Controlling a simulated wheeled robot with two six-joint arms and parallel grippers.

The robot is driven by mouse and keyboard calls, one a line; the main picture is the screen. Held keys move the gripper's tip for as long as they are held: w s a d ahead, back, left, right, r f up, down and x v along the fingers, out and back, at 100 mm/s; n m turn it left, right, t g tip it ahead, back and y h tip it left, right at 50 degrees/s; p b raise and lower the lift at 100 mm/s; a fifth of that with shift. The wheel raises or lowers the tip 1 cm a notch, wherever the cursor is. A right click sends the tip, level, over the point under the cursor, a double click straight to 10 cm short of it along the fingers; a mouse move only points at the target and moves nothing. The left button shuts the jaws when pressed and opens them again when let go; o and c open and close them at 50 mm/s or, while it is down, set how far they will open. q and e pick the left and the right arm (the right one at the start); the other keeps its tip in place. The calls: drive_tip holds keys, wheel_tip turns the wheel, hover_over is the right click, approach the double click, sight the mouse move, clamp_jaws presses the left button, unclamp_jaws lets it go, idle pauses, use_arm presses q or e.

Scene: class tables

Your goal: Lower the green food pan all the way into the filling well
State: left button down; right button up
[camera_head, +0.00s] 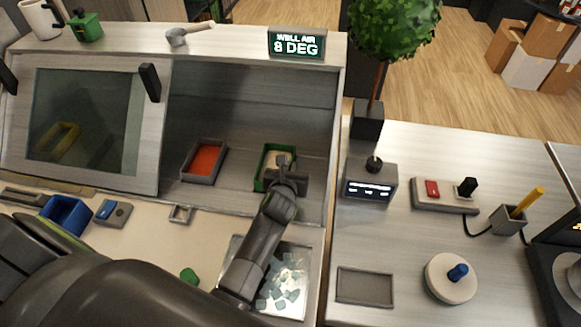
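The green food pan (263,160) is in the right part of the recessed counter bay, with pale contents inside. My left gripper (284,164) is at the pan's right side, its fingers at the rim, and appears closed on it. The gripper and wrist hide the pan's right wall and near right corner. The pan's underside and the filling well below it are hidden, so I cannot tell how deep it sits. My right gripper is not in view.
An orange-filled grey pan (205,160) sits to the left in the bay. A glass panel (85,115) stands further left. A metal tray with pale pieces (288,290) lies in front. A sign (297,44) reads "8 DEG". A display box (370,184) stands right.

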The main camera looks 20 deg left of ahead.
use_arm(q)
drive_tip(key=shift+f+b, duration=0.3)
drive_tip(key=shift+f, duration=0.05)
drive_tip(key=c, duration=1.5)
unclamp_jaws()
drive_tip(key=shift+c, duration=0.2)
drive_tip(key=shift+f, duration=0.15)
drive_tip(key=shift+s+d+r+p, duration=0.15)
drive_tip(key=shift+s+r+p, duration=0.3)
drive_tip(key=shift+p, duration=0.2)
drive_tip(key=p+v, duration=0.4)
drive_tip(key=v, duration=0.2)
drive_tip(key=shift+p, duration=0.35)
drive_tip(key=shift+s, duration=0.2)
